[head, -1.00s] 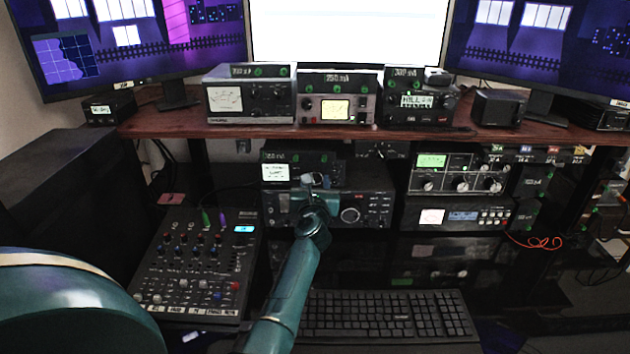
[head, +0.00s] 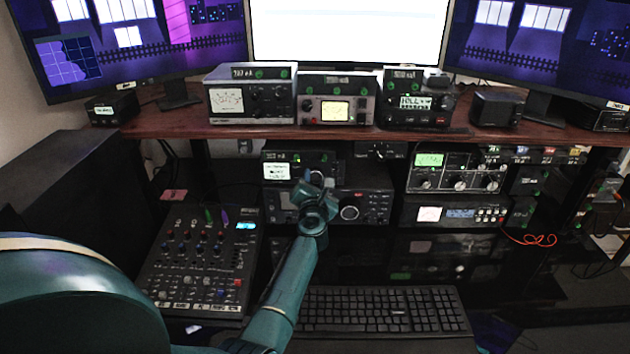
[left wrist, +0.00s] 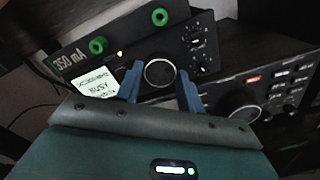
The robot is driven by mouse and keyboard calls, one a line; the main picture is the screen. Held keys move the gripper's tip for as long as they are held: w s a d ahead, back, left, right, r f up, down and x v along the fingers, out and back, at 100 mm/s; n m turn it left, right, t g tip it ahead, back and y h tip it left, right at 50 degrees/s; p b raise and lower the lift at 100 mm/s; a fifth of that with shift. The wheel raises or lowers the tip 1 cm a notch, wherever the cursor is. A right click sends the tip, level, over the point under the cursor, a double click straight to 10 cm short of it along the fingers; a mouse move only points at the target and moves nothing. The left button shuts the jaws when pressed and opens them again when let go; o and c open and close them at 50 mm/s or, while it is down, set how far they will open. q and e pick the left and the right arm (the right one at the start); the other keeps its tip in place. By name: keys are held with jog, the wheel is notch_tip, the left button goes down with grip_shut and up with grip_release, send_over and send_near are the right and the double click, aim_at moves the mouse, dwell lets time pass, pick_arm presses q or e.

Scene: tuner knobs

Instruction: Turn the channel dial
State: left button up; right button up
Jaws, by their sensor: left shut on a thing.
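The channel dial (left wrist: 160,73) is a round dark knob with a silver rim on the front of a small black radio (left wrist: 150,50). The radio bears a white screen. My left gripper (left wrist: 160,82) has its two blue fingers on either side of the dial and is shut on it. In the head view my left gripper (head: 317,183) is in front of the small radio (head: 283,171) and hides the dial. My right gripper is not in view.
A wider radio (head: 375,205) with a larger knob (left wrist: 243,113) sits just below. A mixer (head: 200,255) stands to the left, a keyboard (head: 385,312) in front. More devices stand at right and on the brown shelf (head: 350,133) above.

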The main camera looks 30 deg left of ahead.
pick_arm(q)
jog(key=shift+r, duration=0.15)
jog(key=o, duration=1)
